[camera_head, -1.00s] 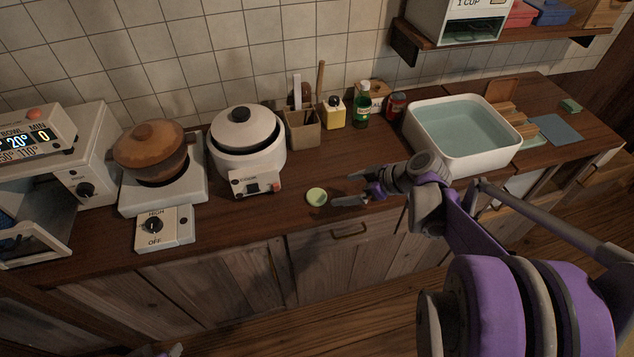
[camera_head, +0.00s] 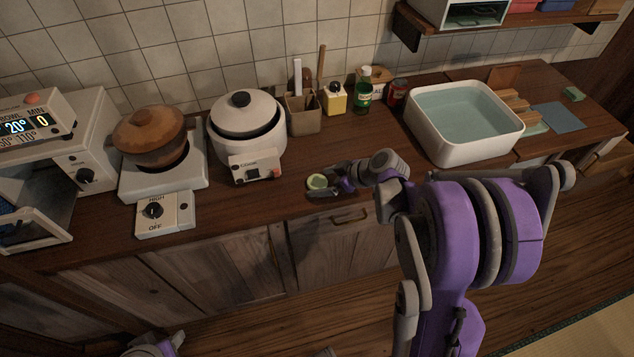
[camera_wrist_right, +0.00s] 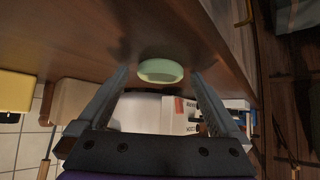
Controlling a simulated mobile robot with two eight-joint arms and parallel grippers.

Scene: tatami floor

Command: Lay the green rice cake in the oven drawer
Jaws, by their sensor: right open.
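The green rice cake (camera_head: 317,182) is a small pale green disc lying on the wooden counter near its front edge, right of the rice cooker. My right gripper (camera_head: 322,182) is open, with its fingertips on either side of the cake. In the right wrist view the rice cake (camera_wrist_right: 160,71) sits centred between the tips of the two fingers, with gaps showing on both sides. The oven drawer (camera_head: 38,228) is at the far left, pulled out from the white oven (camera_head: 85,175). My left gripper does not show; only a bit of my arm is at the bottom edge.
A white rice cooker (camera_head: 246,135) and a brown pot (camera_head: 150,138) on a burner (camera_head: 165,212) stand between the cake and the oven. Behind are a utensil box (camera_head: 303,113), a yellow container (camera_head: 334,100) and a green bottle (camera_head: 364,92). A water-filled basin (camera_head: 465,150) is right.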

